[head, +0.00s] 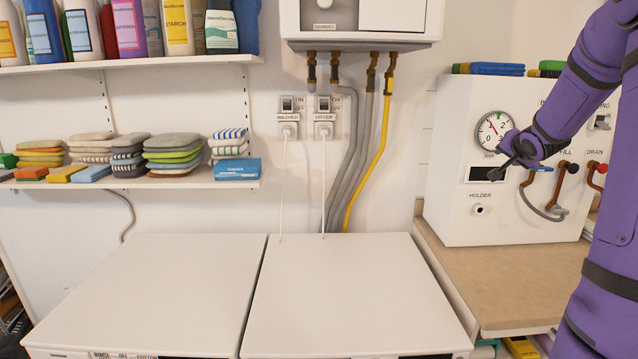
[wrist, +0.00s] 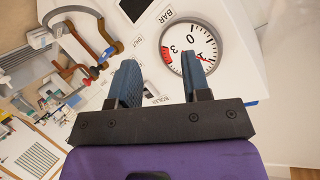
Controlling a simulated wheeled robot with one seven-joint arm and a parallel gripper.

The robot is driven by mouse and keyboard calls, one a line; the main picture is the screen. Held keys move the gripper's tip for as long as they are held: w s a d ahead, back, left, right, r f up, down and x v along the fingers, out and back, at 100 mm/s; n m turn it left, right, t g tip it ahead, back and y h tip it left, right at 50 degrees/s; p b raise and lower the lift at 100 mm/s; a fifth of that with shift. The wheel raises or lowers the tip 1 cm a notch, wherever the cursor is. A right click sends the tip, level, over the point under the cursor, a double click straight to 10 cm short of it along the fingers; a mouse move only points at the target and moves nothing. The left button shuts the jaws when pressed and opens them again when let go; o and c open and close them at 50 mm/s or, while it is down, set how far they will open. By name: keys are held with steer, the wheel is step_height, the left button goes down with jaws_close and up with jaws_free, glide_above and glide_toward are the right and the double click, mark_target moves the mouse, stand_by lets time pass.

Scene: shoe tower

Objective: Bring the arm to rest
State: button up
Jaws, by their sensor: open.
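My arm is purple and comes in from the right edge of the head view. My gripper (head: 508,163) is in front of the white boiler panel, just below the round pressure gauge (head: 494,130). In the wrist view my gripper (wrist: 158,85) shows two blue-grey fingers standing apart, with nothing between them but the panel face behind. The gauge (wrist: 190,48) lies partly behind the right finger. Whether the fingertips touch the panel is unclear.
The white panel box (head: 455,215) stands on a brown counter (head: 525,285) at right, with a red-handled drain valve (head: 592,176) and a hose (head: 540,210). Two white machines (head: 345,290) have bare tops. Shelves (head: 125,180) hold cloths and bottles. Pipes (head: 385,130) run down the wall.

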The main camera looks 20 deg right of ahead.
steer(key=s+a+r+n+g+y, duration=0.1)
steer(key=s+a+r+n, duration=0.15)
steer(key=a, duration=0.95)
steer(key=s+a+r+n+g, duration=0.15)
steer(key=s+a+r, duration=0.25)
steer(key=a, duration=0.8)
steer(key=s+a+f+n+g+y, duration=0.1)
steer(key=s+a+f+n+y, duration=0.1)
steer(key=s+a, duration=0.8)
steer(key=s+a+f+n+g+y, duration=0.2)
steer(key=s+a+n, duration=0.4)
steer(key=s+a, duration=0.4)
steer(key=shift+s+f+n+y, duration=0.4)
steer(key=shift+s+f+y, duration=0.2)
steer(key=shift+s+y, duration=0.3)
